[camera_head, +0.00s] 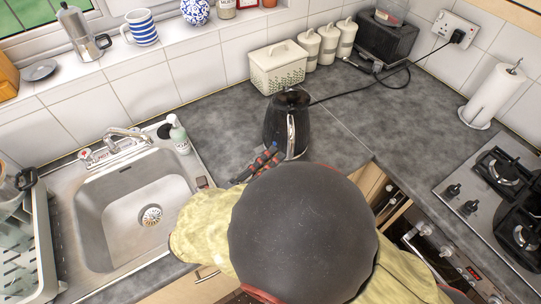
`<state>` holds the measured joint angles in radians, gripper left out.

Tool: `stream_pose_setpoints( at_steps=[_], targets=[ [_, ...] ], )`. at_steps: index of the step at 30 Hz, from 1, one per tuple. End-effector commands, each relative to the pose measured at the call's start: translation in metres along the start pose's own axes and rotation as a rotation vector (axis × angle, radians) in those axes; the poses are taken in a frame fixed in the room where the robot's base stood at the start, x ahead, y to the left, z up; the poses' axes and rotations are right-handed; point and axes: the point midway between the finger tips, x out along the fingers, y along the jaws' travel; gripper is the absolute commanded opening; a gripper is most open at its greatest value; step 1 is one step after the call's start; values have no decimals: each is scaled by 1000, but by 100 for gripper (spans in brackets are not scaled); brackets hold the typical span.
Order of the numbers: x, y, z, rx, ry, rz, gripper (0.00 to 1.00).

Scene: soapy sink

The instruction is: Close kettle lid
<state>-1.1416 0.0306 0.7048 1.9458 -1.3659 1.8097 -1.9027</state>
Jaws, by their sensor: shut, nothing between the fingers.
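A dark, glossy kettle (279,123) stands on the grey worktop near the middle of the view. Its upright handle faces the camera, slightly right. Its top looks dark, and at this size I cannot tell how far the lid is open. My arm hides the worktop in front.
A cream basket (278,72) and several cream canisters (328,44) stand behind the kettle. A black toaster (387,42) and its cable lie behind right. A sink (130,205) with a soap bottle (179,136) is left. A hob (500,195) is right. Worktop right of the kettle is clear.

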Motion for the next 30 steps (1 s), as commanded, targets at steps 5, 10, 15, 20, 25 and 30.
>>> stream_pose_setpoints(
  at_steps=[5, 10, 15, 20, 25, 30],
  targets=[
    [37, 2, -2, 2, 6, 0, 0],
    [68, 2, -2, 2, 5, 0, 0],
    [87, 3, 14, 4, 3, 0, 0],
    [96, 2, 25, 3, 2, 1, 0],
    [99, 0, 28, 2, 0, 1, 0],
    [99, 0, 28, 2, 0, 1, 0]
  ],
)
